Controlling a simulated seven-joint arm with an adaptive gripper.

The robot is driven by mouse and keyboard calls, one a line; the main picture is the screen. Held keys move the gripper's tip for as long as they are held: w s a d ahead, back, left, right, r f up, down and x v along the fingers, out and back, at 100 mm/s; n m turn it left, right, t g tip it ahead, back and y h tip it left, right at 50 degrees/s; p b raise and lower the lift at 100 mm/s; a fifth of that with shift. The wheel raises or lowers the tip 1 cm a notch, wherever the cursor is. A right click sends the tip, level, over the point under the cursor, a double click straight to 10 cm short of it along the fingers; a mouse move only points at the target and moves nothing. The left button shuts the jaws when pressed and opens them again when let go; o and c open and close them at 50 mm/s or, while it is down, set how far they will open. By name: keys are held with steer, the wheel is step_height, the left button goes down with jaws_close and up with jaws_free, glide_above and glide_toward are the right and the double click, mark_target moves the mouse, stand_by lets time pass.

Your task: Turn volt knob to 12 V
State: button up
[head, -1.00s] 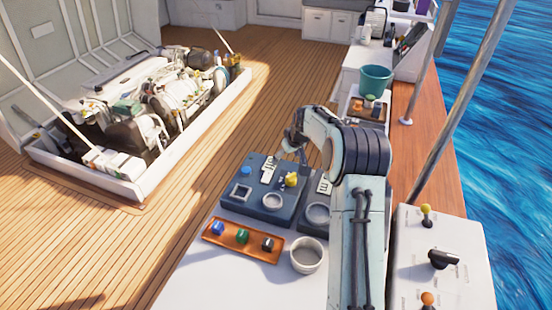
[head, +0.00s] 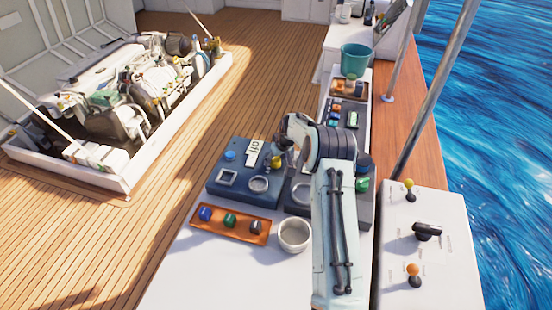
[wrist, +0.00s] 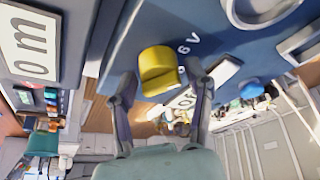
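The yellow volt knob (head: 277,161) sits near the back right corner of the left dark blue panel (head: 222,192). In the wrist view the knob (wrist: 158,70) is large, and a white "6 V" mark (wrist: 187,45) shows on the panel beside it. No 12 V mark is readable. My gripper (wrist: 161,76) is open, with one finger on each side of the knob and a visible gap on both sides. In the head view my gripper (head: 285,145) is small and partly hidden by my arm, just behind the knob.
A white label (head: 254,150), a blue button (head: 230,155) and a round gauge (head: 259,184) share the panel. An orange tray (head: 262,225) with coloured knobs and a white bowl (head: 294,235) stand in front. A second panel (head: 298,208) lies right, partly behind my arm.

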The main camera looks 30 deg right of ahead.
steer(key=c, duration=0.6)
steer(key=shift+m, duration=0.4)
steer(key=m+h, duration=0.1)
steer(key=m, duration=0.1)
steer(key=m+h, duration=0.1)
steer(key=m, duration=0.2)
steer(key=shift+a+m+g, duration=0.15)
steer(key=shift+m+g, duration=0.15)
steer(key=m+g+h, duration=0.1)
steer(key=m, duration=0.4)
steer(key=shift+g+h, duration=0.4)
steer(key=shift+m, duration=0.3)
steer(key=o, duration=1.1)
